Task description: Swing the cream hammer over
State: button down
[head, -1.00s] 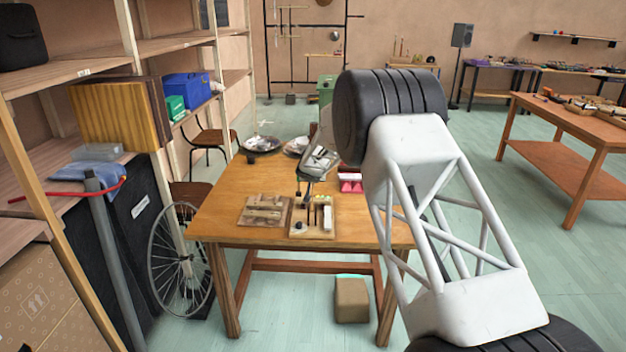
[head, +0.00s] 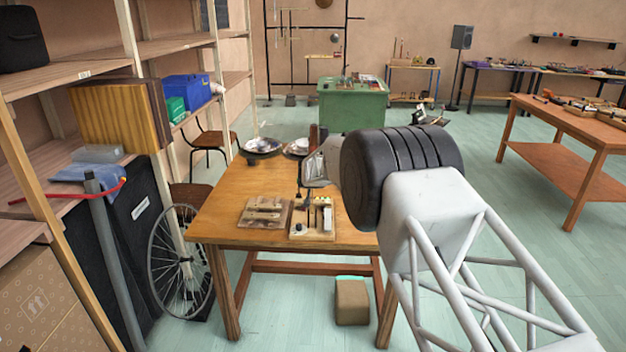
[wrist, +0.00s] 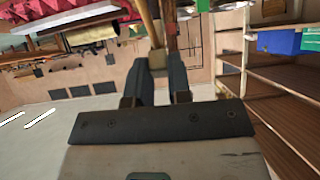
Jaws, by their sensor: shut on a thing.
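My gripper (head: 301,198) reaches down over the table, at the left edge of the right-hand wooden board (head: 322,235). In the wrist view its two dark fingers are shut on a tan block-like piece (wrist: 157,60), with a tan rod rising from it. I cannot tell for sure that this is the cream hammer. The right-hand board carries dark upright strips and a cream-white bar (head: 327,218) at its right side. In the head view the fingertips are small and the held piece is not clear.
A second wooden board (head: 264,211) lies left of the first on the table (head: 225,205). Metal dishes (head: 262,146) sit at the back. My arm hides the table's right side. Shelves stand left, a bicycle wheel (head: 178,262) beside the table. A green cabinet (head: 350,108) stands behind.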

jog(key=shift+s+r+t, duration=0.65)
jog(key=shift+s+t, duration=0.3)
jog(key=shift+t, duration=0.05)
dwell(0.4)
jog(key=c, duration=1)
grip_release()
jog(key=shift+c, duration=0.2)
jog(key=shift+s+r, duration=0.1)
jog(key=shift+s, duration=0.05)
jog(key=v, duration=0.7)
jog(key=shift+s, duration=0.15)
jog(key=shift+r, duration=0.1)
